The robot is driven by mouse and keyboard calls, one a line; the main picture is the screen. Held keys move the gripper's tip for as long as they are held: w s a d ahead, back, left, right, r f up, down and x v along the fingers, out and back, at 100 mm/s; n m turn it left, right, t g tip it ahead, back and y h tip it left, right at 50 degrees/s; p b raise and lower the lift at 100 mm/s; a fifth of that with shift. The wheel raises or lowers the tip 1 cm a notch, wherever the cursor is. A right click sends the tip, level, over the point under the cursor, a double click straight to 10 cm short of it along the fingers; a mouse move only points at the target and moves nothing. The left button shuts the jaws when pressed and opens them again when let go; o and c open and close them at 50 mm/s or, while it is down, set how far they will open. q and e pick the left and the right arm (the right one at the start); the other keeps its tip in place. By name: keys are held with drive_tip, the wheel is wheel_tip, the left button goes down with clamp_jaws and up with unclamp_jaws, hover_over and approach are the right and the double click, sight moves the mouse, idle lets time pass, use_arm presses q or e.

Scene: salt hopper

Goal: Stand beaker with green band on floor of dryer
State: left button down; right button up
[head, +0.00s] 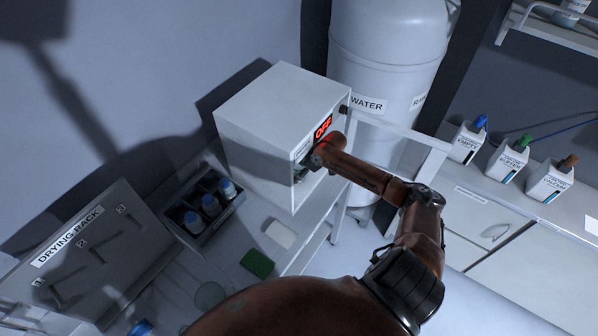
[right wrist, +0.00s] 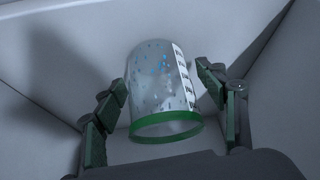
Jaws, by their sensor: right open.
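The dryer (head: 262,130) is a white box with a red OFF display in the head view. My right arm reaches into its front opening, and the gripper (head: 304,172) is mostly hidden there. In the right wrist view, the clear beaker with the green band (right wrist: 160,90) is inside pale walls, with the green band at its near end. My right gripper (right wrist: 162,80) is open, with one finger on each side of the beaker and visible gaps. Whether the beaker's base rests flat on the floor is hard to tell. My left gripper is out of view.
A dark crate (head: 217,228) with blue-capped bottles and a drying rack (head: 95,245) stand left of the dryer. A green pad (head: 257,263) and a white pad (head: 281,233) lie in front. A WATER tank (head: 385,50) stands behind; labelled bottles are at right.

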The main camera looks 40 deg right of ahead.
sight(299, 170)
drive_tip(key=shift+r, duration=0.1)
drive_tip(key=v, duration=0.6)
drive_tip(key=shift+b, duration=0.35)
drive_tip(key=shift+s+d+r, duration=0.15)
drive_tip(key=shift+s+r, duration=0.2)
drive_tip(key=shift+r, duration=0.25)
drive_tip(key=shift+c, duration=0.4)
